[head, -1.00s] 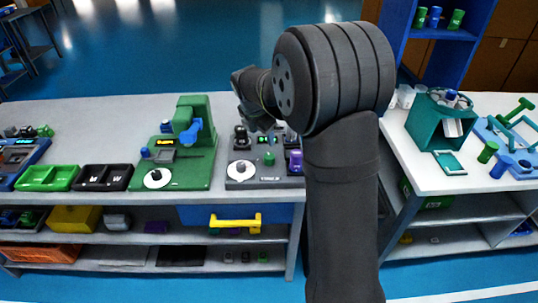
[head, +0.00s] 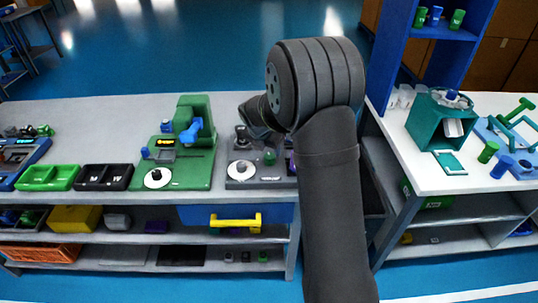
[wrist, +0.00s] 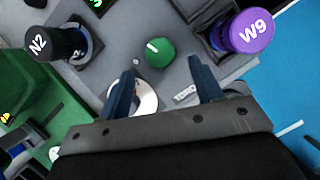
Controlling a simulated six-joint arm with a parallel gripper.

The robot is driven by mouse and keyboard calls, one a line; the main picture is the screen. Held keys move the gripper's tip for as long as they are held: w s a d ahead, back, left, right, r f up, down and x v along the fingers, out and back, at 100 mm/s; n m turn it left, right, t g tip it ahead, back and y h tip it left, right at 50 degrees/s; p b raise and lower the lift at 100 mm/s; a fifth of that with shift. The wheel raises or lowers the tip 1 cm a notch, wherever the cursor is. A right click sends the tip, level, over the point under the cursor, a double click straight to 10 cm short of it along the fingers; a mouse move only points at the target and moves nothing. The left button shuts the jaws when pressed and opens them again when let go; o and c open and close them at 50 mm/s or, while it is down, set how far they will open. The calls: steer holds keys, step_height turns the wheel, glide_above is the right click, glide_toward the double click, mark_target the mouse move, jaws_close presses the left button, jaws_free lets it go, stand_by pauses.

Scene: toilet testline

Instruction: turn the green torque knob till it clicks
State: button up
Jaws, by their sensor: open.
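The green torque knob (wrist: 160,53) is a round knob with a white index line, on a grey test station. In the head view the knob (head: 270,157) shows near the station's middle. My gripper (wrist: 166,82) is open and empty in the wrist view, with its two blue fingers apart. The knob appears ahead of the fingertips, between their lines, and does not look touched. In the head view my arm covers part of the station's right side, and the fingers are hard to make out.
A black cylinder marked N2 (wrist: 58,43) and a purple cylinder marked W9 (wrist: 250,32) stand either side of the knob. A white dial (head: 242,170) is on the station's front left. A green station (head: 190,150) stands to the left.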

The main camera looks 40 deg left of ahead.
mark_target(269, 156)
steer(key=shift+x, duration=2.65)
steer(key=c, duration=1)
steer(key=shift+m, duration=0.4)
steer(key=m+h, duration=0.2)
steer(key=m, duration=0.2)
steer(key=shift+a, duration=0.2)
steer(key=shift+a+m+h, duration=0.1)
steer(key=shift+m+h, duration=0.8)
steer(key=shift+m, duration=1.6)
steer(key=shift+g, duration=0.3)
